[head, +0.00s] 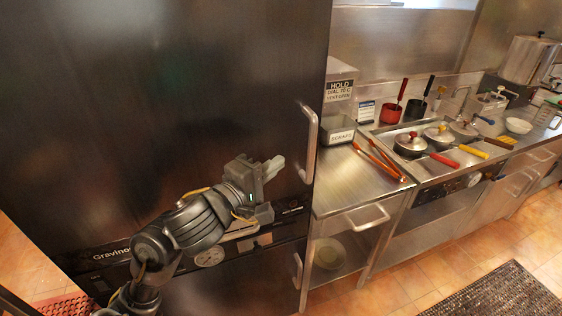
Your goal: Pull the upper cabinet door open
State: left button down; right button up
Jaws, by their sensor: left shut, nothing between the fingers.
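The upper cabinet door (150,95) is a large dark, glossy panel filling the left half of the head view. It looks closed. Its pale vertical bar handle (310,145) is on the door's right edge. My left gripper (275,168) is in front of the lower right part of the door, to the left of the handle's lower end in the picture. It is shut and empty, and does not hold the handle. Whether it touches the door I cannot tell. My right gripper is out of view.
Below the door are a panel with a round dial (209,256) and a lower door with its own handle (297,271). To the right is a steel counter (340,190) with tongs (378,160) and several pans. A dark mat (500,293) lies on the tiled floor.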

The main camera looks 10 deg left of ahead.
aim_at(299, 149)
pick_arm(q)
jog(key=b+x, duration=0.2)
jog(key=x, duration=0.5)
jog(key=shift+w+d+f, duration=0.1)
jog(key=shift+f, duration=0.1)
jog(key=shift+w+d+r+b, duration=0.1)
jog(key=shift+w+d+b, duration=0.2)
jog(key=shift+w, duration=0.3)
